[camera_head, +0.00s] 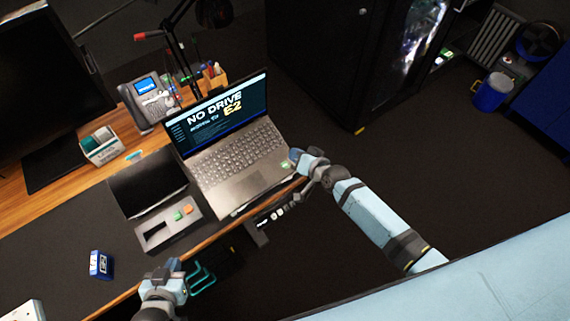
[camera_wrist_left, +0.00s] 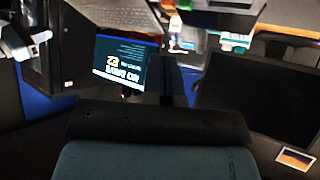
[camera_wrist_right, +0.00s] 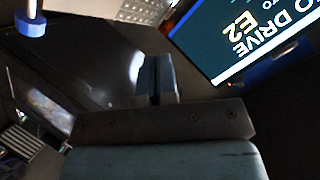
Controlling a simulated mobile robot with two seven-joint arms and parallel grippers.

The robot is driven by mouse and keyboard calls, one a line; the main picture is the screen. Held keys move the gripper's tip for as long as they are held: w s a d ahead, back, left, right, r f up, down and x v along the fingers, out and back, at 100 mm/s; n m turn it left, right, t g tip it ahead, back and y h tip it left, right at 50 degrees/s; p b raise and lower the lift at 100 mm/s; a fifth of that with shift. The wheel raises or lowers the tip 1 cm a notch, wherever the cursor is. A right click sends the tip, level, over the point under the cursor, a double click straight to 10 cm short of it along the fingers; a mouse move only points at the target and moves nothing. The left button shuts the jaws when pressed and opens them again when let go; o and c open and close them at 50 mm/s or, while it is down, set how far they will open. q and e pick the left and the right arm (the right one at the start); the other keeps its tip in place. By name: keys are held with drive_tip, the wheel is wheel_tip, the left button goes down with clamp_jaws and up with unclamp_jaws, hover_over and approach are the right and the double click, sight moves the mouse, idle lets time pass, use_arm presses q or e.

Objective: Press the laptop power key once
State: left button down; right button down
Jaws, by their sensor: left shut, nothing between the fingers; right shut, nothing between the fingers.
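The open laptop (camera_head: 240,165) stands on the desk, its screen (camera_head: 217,113) reading "NO DRIVE" and "E2". The screen also shows upside down in the left wrist view (camera_wrist_left: 126,62) and partly in the right wrist view (camera_wrist_right: 235,35). The keyboard (camera_head: 238,152) is uncovered, but I cannot make out the power key on it. My right gripper (camera_head: 296,156) is shut and empty at the laptop's right front corner; I cannot tell whether it touches. My left gripper (camera_head: 177,268) is shut and empty near the desk's front edge, left of and in front of the laptop.
A dark panel box (camera_head: 168,227) with green and orange buttons lies left of the laptop. A phone (camera_head: 149,103), pen holder (camera_head: 213,77) and lamp arm (camera_head: 176,45) stand behind. A blue box (camera_head: 100,265) sits on the mat. The air above the keyboard is clear.

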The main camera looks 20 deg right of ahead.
sight(285, 165)
drive_tip(key=shift+f, duration=0.15)
